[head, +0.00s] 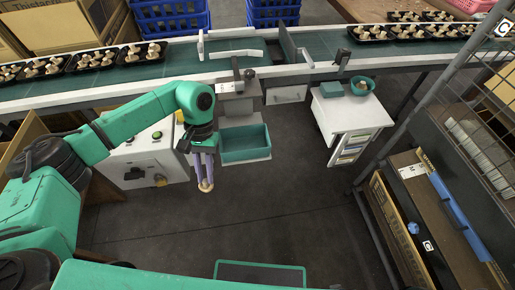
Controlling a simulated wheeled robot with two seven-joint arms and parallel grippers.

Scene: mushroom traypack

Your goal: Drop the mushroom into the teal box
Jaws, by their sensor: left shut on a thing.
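My left gripper (205,170) hangs at the end of the green arm left of centre, its purple fingers pointing down. It is shut on a small pale mushroom (206,186) at the fingertips. The teal box (245,157) is an open, empty-looking rectangular bin on a low stand below the conveyor. The gripper and mushroom are to the left of the box and a little nearer to me, apart from it. My right gripper is not in view.
A conveyor (150,72) with black mushroom trays runs across the back. A white control box (150,145) stands left of the gripper. A white drawer cabinet (345,115) stands right of the box.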

